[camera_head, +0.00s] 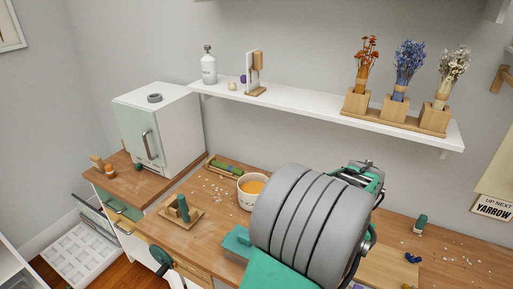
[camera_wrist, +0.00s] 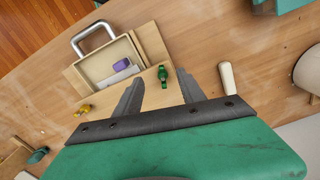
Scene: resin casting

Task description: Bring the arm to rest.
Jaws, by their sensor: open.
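My gripper (camera_wrist: 158,82) is open in the wrist view. Its two dark fingers stand apart above the bench, with nothing held between them. A small green piece (camera_wrist: 163,75) shows on a wooden board near the fingertips; I cannot tell its distance from them. In the head view my large grey and green arm fills the lower middle. It hides part of the bench, and I cannot make out the finger tips there.
The bench (camera_head: 187,235) holds a bowl of orange material (camera_head: 246,204) and a white cabinet (camera_head: 180,125). A shelf (camera_head: 310,106) with dried flowers runs above. The wrist view shows a wooden box with a metal handle (camera_wrist: 92,32) and a pale peg (camera_wrist: 227,77).

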